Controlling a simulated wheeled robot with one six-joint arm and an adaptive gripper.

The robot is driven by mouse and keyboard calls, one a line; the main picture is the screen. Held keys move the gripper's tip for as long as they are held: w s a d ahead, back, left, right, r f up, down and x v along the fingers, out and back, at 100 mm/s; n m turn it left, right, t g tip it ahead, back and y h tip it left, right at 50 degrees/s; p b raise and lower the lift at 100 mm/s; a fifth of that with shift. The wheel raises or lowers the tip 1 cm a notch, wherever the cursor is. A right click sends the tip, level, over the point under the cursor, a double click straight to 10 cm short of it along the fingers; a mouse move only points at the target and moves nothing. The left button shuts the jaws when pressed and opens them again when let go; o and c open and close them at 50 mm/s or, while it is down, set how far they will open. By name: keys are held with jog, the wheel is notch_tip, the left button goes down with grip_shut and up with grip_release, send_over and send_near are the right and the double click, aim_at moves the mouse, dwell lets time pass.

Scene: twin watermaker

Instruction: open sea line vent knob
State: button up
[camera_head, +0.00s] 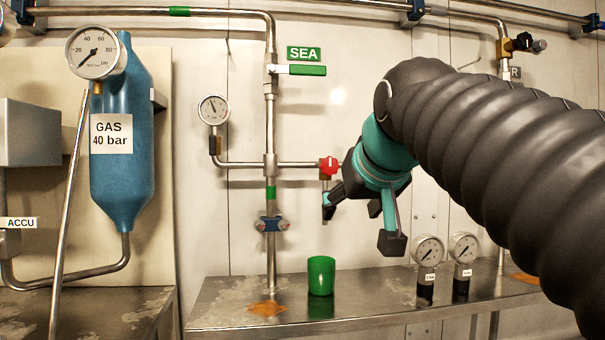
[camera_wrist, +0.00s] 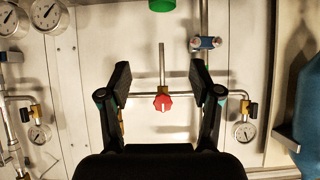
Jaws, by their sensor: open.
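The red vent knob (camera_head: 329,166) sits at the right end of a short side branch of the sea line pipe (camera_head: 270,215), above a short downward outlet. In the wrist view, which shows the wall upside down, the red knob (camera_wrist: 162,102) lies between my two fingers. My gripper (camera_head: 361,222) is open and empty, to the right of and below the knob in the head view. In the wrist view my gripper (camera_wrist: 160,75) has its fingers spread on either side, apart from the knob. The knob's white mark shows, but I cannot tell its setting.
A green SEA label (camera_head: 304,54) and green-handled valve (camera_head: 300,70) are above. A gauge (camera_head: 213,110) is on the left branch. A green cup (camera_head: 321,275) stands on the metal bench (camera_head: 365,309) below the outlet. Two gauges (camera_head: 429,251) (camera_head: 464,247) stand right. A blue gas cylinder (camera_head: 122,185) is left.

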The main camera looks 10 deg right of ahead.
jog(key=t, duration=0.2)
send_near(330, 163)
jog(key=s, duration=0.3)
jog(key=b, duration=0.1)
jog(key=x, duration=0.9)
jog(key=r+b+x, duration=0.1)
jog(key=x, duration=0.3)
jog(key=shift+w, duration=0.55)
jog(key=c, duration=1.2)
